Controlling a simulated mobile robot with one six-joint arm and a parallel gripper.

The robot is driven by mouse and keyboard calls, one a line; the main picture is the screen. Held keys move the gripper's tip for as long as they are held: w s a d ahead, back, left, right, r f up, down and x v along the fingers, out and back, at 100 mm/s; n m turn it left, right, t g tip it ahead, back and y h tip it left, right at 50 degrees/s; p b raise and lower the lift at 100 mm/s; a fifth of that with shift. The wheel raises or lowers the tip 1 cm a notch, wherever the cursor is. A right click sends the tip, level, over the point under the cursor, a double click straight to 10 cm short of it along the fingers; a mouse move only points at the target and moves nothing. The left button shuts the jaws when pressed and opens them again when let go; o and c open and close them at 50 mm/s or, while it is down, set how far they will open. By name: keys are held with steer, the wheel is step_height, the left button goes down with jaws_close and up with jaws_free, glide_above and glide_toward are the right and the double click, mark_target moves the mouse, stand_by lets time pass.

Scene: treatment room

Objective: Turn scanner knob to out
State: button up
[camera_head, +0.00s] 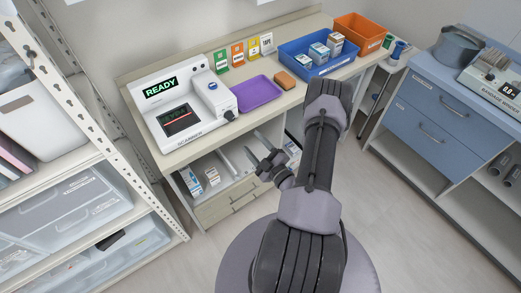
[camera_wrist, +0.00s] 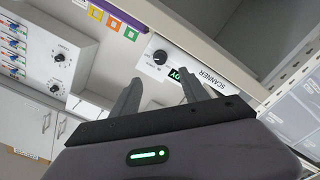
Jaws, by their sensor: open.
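The white scanner (camera_head: 205,88) stands on the left part of the counter, with a green READY display and a dark screen with a red line. Its black knob (camera_head: 230,115) is on the front right corner. In the wrist view the scanner appears upside down, and the knob (camera_wrist: 160,57) with a light mark shows beyond the gap between my fingers. My gripper (camera_head: 250,143) is open and empty in front of the counter, below and right of the knob, apart from it. The fingers also show in the wrist view (camera_wrist: 162,80). The knob's setting is too small to read.
A purple tray (camera_head: 258,94), a brown block (camera_head: 285,79), a blue bin (camera_head: 320,69) with small boxes and an orange bin (camera_head: 361,35) line the counter. Open shelving (camera_head: 120,130) stands at left. A blue cabinet (camera_head: 440,110) is at right, with free floor between.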

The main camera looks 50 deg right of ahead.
steer(key=v, duration=0.4)
steer(key=shift+s, duration=0.15)
